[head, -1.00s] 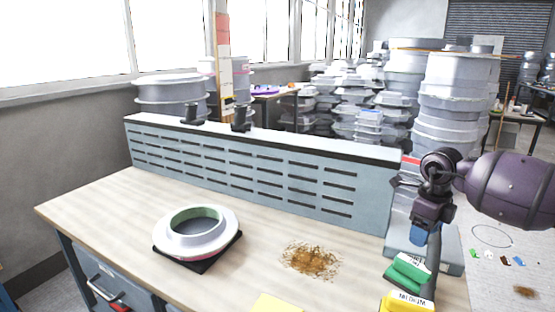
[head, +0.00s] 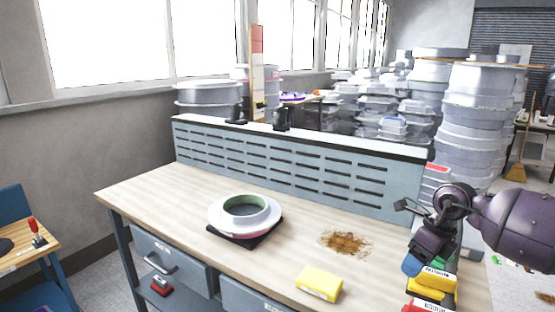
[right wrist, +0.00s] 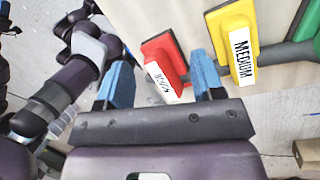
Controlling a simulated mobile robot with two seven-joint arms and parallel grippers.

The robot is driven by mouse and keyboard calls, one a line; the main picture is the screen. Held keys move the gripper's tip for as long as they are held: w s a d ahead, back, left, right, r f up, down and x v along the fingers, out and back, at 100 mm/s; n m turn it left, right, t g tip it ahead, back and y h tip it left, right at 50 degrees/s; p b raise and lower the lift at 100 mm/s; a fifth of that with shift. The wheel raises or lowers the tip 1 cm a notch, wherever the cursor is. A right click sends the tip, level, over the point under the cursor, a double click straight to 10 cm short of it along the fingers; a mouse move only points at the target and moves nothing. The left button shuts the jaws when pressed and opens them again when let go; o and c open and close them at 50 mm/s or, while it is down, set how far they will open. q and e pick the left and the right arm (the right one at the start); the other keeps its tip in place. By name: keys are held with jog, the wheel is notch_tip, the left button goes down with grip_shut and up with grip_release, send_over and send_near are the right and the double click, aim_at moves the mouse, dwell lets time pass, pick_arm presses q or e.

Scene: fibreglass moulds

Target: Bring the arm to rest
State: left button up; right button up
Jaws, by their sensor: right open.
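My right arm comes in from the right in the head view. Its gripper (head: 412,264) hangs over the right end of the bench, close to labelled blocks in red, yellow and green. In the right wrist view, the blue fingers (right wrist: 161,82) stand wide apart with nothing held. A red block (right wrist: 165,65) with a white label shows beyond and between them. A yellow block marked MEDIUM (right wrist: 232,45) lies just right of the fingers, with a green block (right wrist: 308,35) farther right. Whether the fingers touch any block is unclear. My left gripper does not show.
The wooden bench (head: 150,190) carries a white ring mould (head: 262,217) on a black pad, a brown fibre patch (head: 345,242) and a loose yellow block (head: 319,283). A slotted grey panel (head: 290,170) runs along its back. A blue-legged table (head: 22,245) stands at left.

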jog(key=s+a+r+m+t+y, duration=0.1)
jog(key=s+a+m+t+y, duration=0.2)
jog(key=a+m+t+y, duration=0.5)
jog(key=s+a+m+t+y, duration=0.3)
jog(key=s+a+m+y, duration=0.15)
jog(key=a, duration=0.75)
jog(key=s+d+f+m+t+h, duration=0.2)
jog(key=s+d+f+m+h, duration=0.15)
jog(key=d+m+h, duration=0.6)
jog(key=s+d+f+m+t+h, duration=0.25)
jog(key=d+f+m+h, duration=0.35)
jog(key=m, duration=0.7)
jog(key=s+f+m+g, duration=0.3)
jog(key=s+g, duration=0.1)
jog(key=s, duration=0.4)
jog(key=s+d+f+m+g, duration=0.1)
jog(key=s+f+m+g, duration=0.25)
jog(key=s, duration=0.35)
jog(key=s+f+m+g, duration=0.2)
jog(key=s+g, duration=0.3)
jog(key=s, duration=0.3)
jog(key=w+f+t, duration=0.7)
jog(key=f, duration=0.3)
jog(key=shift+f+n+t, duration=0.2)
jog(key=shift+n+t, duration=0.2)
jog(key=shift+n, duration=0.05)
